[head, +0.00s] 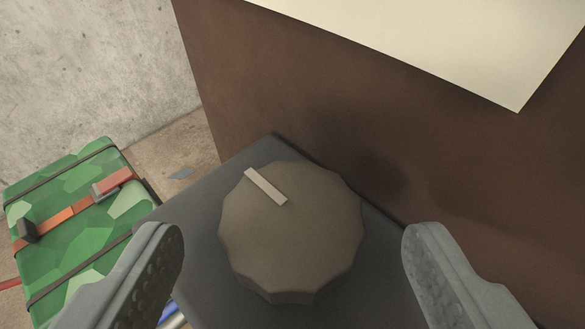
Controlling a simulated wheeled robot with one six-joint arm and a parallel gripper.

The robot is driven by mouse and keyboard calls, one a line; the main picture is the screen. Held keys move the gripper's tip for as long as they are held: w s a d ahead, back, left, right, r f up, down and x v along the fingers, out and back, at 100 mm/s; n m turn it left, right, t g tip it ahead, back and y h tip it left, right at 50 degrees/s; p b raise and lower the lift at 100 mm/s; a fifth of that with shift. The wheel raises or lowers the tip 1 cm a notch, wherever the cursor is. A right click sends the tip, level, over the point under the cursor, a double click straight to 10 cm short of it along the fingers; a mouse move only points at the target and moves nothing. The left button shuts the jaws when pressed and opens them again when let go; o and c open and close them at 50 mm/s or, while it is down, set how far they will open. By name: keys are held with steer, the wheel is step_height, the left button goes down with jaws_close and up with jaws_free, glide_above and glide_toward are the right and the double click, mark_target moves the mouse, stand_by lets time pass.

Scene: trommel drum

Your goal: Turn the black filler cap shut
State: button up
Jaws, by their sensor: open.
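The filler cap (293,238) looks dark grey-brown, with a scalloped edge and a pale bar mark (266,186) near its upper left rim. It sits on top of a dark grey box (196,232). My gripper (293,262) is open, with one grey finger to the left of the cap and one to the right. Gaps show between both fingers and the cap's edge in this view. The cap's underside and whatever it is seated on are hidden.
A brown panel (300,80) rises right behind the box, with a cream sheet (450,40) on it. A green patterned case (75,215) with orange straps lies at the left.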

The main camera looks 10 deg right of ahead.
mark_target(292, 225)
steer(key=shift+x, duration=1.25)
steer(key=shift+c, duration=0.2)
steer(key=c, duration=0.9)
steer(key=shift+c, duration=0.2)
